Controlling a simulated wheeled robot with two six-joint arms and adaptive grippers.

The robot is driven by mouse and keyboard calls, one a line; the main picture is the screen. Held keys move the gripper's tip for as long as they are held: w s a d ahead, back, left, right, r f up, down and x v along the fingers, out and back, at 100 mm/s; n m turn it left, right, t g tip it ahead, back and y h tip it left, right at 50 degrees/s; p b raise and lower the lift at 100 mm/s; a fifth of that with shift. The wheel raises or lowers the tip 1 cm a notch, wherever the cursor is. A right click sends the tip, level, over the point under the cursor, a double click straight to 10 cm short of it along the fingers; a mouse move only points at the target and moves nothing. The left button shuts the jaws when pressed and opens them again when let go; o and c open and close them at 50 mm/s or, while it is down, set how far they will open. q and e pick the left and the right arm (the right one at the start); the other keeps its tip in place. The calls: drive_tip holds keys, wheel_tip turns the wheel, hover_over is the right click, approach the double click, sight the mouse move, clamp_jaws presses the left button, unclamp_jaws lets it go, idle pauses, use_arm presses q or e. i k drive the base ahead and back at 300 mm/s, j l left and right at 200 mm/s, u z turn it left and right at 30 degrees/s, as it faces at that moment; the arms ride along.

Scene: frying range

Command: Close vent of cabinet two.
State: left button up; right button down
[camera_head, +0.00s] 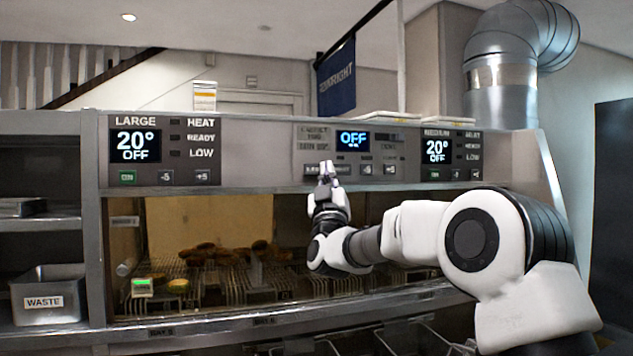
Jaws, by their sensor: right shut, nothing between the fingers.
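A grey metal cabinet front (255,160) spans the view, with control panels along its top. The left panel (165,150) reads LARGE, 20° and OFF. The middle panel (352,150) has a blue-lit OFF display, and the right panel (452,155) reads 20° and OFF. No vent labelled as cabinet two can be made out. My right gripper (327,170) is shut and empty, pointing up in front of the lower edge of the middle panel. It hides part of the buttons there; whether it touches them I cannot tell. My left gripper is not in view.
Below the panels, an open bay holds wire racks (220,290) with several browned food pieces (235,252). A metal bin marked WASTE (48,295) sits on a shelf at the left. A silver duct (505,75) rises at the back right.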

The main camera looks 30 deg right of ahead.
sight(393, 136)
drive_tip(key=z, duration=1.45)
